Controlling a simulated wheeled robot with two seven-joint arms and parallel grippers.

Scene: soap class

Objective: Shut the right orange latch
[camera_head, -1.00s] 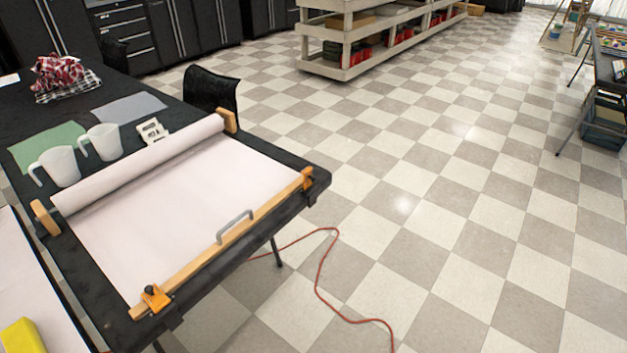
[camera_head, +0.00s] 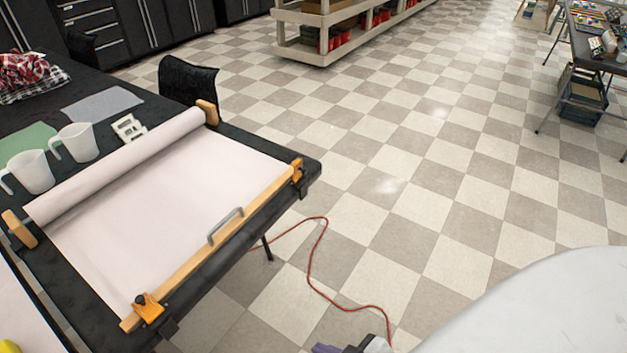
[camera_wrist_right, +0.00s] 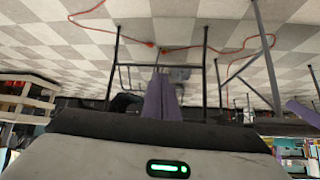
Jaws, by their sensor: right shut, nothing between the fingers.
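The right orange latch (camera_head: 296,170) is at the far right end of the wooden bar (camera_head: 190,258) on the black table. It is small, and I cannot tell whether it is open or shut. A second orange latch (camera_head: 148,308) with a dark knob sits at the bar's near left end. My right gripper (camera_head: 328,349) just enters at the bottom edge of the head view, low and right of the table, well apart from both latches. Its purple fingers (camera_wrist_right: 161,98) show closed together and empty in the right wrist view. My left gripper is not in view.
White paper (camera_head: 165,210) from a roll covers the table, with a grey handle (camera_head: 226,226) on the bar. Two white jugs (camera_head: 75,142) stand behind the roll. A red cord (camera_head: 313,270) lies on the floor. Open floor spreads right of the table.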

